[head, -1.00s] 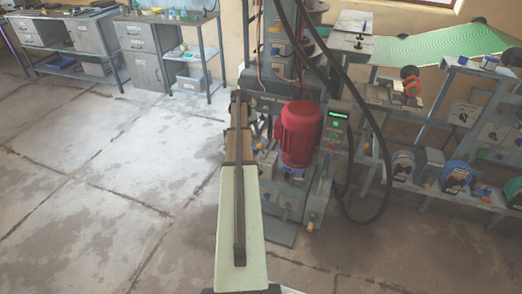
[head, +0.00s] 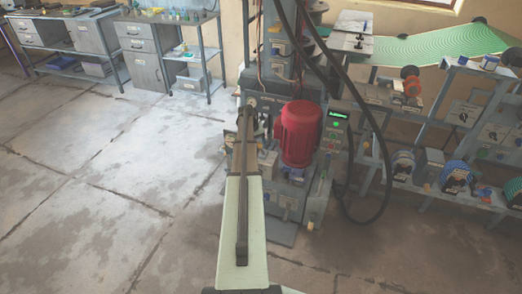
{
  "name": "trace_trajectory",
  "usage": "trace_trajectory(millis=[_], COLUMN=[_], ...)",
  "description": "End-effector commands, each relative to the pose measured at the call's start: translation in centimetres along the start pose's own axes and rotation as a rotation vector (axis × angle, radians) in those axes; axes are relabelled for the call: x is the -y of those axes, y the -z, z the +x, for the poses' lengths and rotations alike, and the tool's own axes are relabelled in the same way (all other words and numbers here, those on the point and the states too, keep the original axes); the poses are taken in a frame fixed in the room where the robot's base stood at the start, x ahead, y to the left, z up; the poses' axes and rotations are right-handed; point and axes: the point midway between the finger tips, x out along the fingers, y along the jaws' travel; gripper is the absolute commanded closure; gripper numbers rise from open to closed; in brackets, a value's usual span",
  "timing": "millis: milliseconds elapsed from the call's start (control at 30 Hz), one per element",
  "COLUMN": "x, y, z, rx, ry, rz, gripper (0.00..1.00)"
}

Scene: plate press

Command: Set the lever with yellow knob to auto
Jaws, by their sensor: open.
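My arm reaches from the bottom of the head view up to the grey press (head: 284,200). My gripper (head: 247,108) is at the far end of the arm, small and dark against the left side of the press, and is open. Its fingers are hard to make out, and nothing shows between them. I cannot pick out the lever with the yellow knob for certain; the arm covers part of the press front. A small tan knob (head: 311,226) shows low on the right of the press, apart from my gripper.
A red motor (head: 300,134) stands right of my arm. A control box with a green display (head: 338,115) and a hanging black cable (head: 386,165) are further right. Shelves with reels (head: 457,178) fill the right side. A workbench (head: 140,55) stands at the back left. Left floor is clear.

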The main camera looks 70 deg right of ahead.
Motion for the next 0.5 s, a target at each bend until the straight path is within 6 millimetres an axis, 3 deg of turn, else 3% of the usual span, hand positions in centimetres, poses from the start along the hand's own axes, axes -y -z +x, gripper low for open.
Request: trace_trajectory(millis=[200, 500], x=[0.0, 0.0], y=[0.0, 0.0], z=[2.8, 4.0], rx=[0.001, 0.0], ry=[0.0, 0.0], rz=[0.0, 0.0], gripper=[0.46, 0.46])
